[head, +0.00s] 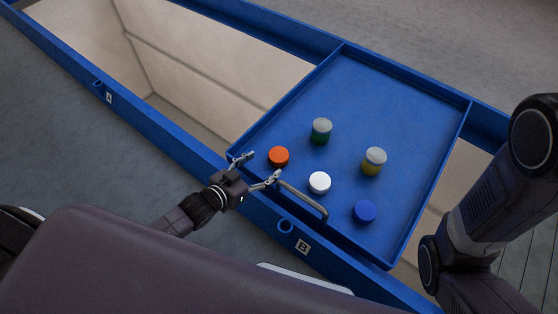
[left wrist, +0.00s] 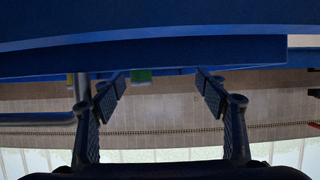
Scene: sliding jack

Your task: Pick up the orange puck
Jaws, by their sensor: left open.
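The orange puck (head: 279,156) lies on the blue sliding tray (head: 375,78), near its front left edge in the head view. My left gripper (head: 263,167) is open and empty, with its fingertips at the tray's near rim, just short of the puck. In the left wrist view, the open fingers (left wrist: 160,90) have nothing between them that I can make out as the puck. The puck does not show there; blue surfaces fill the top of that view. My right arm shows at the right of the head view, but its gripper is out of frame.
On the tray stand a green-and-grey jar (head: 321,131), a yellow-and-grey jar (head: 374,161), a white puck (head: 320,183) and a blue puck (head: 364,211). A grey handle (head: 303,200) rises at the near rim, close to the left gripper. The long blue frame surrounds an open bin.

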